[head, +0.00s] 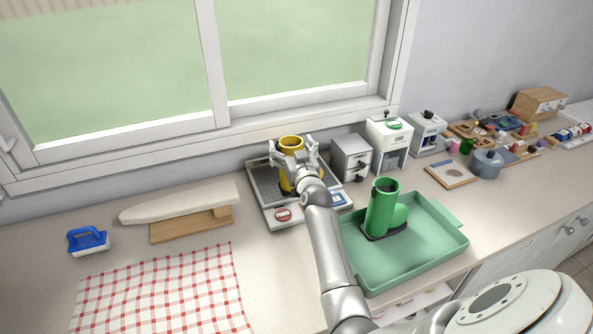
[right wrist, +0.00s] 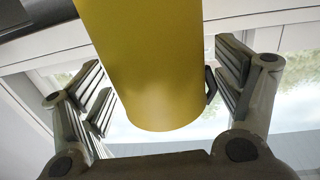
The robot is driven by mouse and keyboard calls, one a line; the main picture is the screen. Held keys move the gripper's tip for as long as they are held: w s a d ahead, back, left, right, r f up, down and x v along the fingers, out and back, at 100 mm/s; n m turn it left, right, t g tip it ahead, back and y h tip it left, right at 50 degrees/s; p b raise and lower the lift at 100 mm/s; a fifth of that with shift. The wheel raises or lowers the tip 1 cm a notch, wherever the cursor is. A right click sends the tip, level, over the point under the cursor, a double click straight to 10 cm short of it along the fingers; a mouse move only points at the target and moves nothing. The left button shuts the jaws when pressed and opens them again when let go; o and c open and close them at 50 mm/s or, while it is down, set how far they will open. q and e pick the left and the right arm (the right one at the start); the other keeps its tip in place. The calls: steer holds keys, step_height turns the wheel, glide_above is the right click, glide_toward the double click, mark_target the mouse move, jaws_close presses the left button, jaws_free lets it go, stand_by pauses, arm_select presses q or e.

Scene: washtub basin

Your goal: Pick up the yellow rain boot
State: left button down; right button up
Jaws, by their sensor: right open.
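The yellow rain boot (head: 290,142) stands on a grey tray-like stand below the window. Its top rim shows, and my arm hides much of its lower part in the head view. My right gripper (head: 295,152) is at the boot's upper shaft. In the right wrist view the yellow shaft (right wrist: 145,65) lies between the two open fingers of the right gripper (right wrist: 160,100). A green boot (head: 382,208) stands in the green basin to the right. My left gripper is not in view.
The green basin (head: 437,248) is right of my arm. A grey cabinet (head: 351,157) and white machine (head: 387,142) stand right of the stand (head: 258,172). The window (head: 210,80) is close behind.

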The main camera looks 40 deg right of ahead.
steer(key=c, duration=1.7)
steer(key=shift+o, duration=0.2)
steer(key=shift+r, duration=0.2)
